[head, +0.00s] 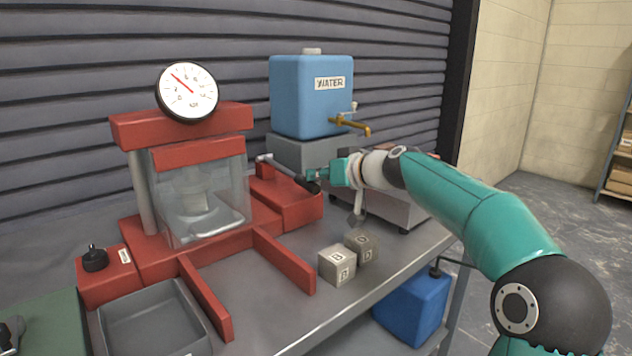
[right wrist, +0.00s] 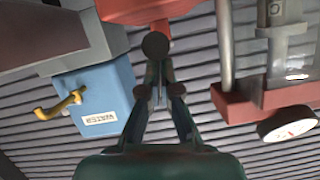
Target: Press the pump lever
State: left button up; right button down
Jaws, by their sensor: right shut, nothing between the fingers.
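The pump lever (head: 287,170) is a thin grey rod on the red pump unit (head: 290,205), right of the press. It slopes down to the right and ends in a dark round knob (head: 313,187). My right gripper (head: 317,176) is shut and empty, right at the knob, partly covering that end of the lever. In the right wrist view the knob (right wrist: 155,45) lies just past my closed fingertips (right wrist: 156,70). I cannot tell whether they touch. My left gripper is not in view.
The red press (head: 180,125) with its gauge (head: 187,91) and clear guard stands left. A blue water tank (head: 300,95) with a brass tap (head: 352,126) is behind my right gripper. Two grey cubes (head: 337,265) sit near the table's front edge. An empty grey tray (head: 155,315) lies front left.

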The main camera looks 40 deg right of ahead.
notch_tip(320, 180, down, 2)
jog(key=shift+a, duration=0.1)
dwell(0.4)
notch_tip(320, 180, up, 6)
jog(key=d+p, duration=0.1)
jog(key=p, duration=0.3)
jog(key=f+b+v, duration=0.2)
jog(key=b+v, duration=0.1)
jog(key=v, duration=0.7)
jog(key=shift+s, duration=0.4)
jog(key=shift+f, duration=0.15)
